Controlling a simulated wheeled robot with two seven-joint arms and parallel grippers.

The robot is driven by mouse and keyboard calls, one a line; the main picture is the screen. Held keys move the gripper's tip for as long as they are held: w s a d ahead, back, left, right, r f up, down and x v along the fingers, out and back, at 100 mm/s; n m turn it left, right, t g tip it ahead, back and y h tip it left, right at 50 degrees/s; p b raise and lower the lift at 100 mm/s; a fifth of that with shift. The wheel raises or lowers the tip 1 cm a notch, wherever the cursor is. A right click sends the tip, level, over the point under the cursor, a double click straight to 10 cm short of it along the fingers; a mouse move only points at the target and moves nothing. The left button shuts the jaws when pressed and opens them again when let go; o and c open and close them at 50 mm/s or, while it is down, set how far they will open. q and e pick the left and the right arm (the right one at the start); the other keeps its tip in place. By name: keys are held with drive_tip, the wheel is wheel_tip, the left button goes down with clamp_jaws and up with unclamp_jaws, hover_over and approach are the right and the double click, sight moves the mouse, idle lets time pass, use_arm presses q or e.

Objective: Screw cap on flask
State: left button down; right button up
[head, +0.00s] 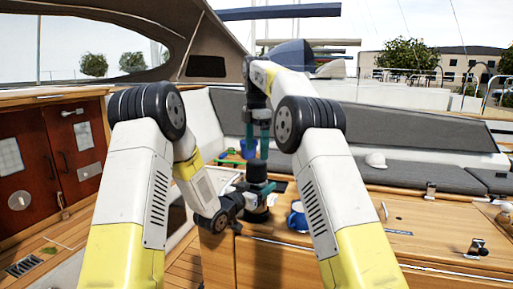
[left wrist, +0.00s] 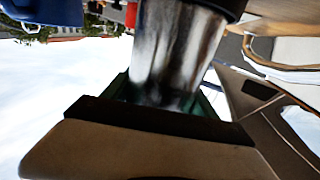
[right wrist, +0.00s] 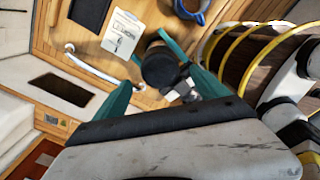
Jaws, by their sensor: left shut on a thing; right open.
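The flask (head: 257,172) stands upright above the wooden cockpit table, its dark top and dark base showing in the head view. My left gripper (head: 256,189) is shut around its middle; in the left wrist view the flask's silver body (left wrist: 175,50) sits between the green fingers. My right gripper (head: 257,150) points down just above the flask, open, its teal fingers apart. In the right wrist view a round black top (right wrist: 160,66) lies between those fingers, clear of them. I cannot tell whether this is the cap or how it sits on the flask.
A blue mug (head: 297,218) stands on the table right of the flask. A white card (right wrist: 123,32) shows in the right wrist view. A blue cup (head: 248,148) and green items are behind. A white hat (head: 376,161) lies on the grey cushion. The table's right part is mostly clear.

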sight(257, 161)
drive_tip(key=shift+f, duration=4)
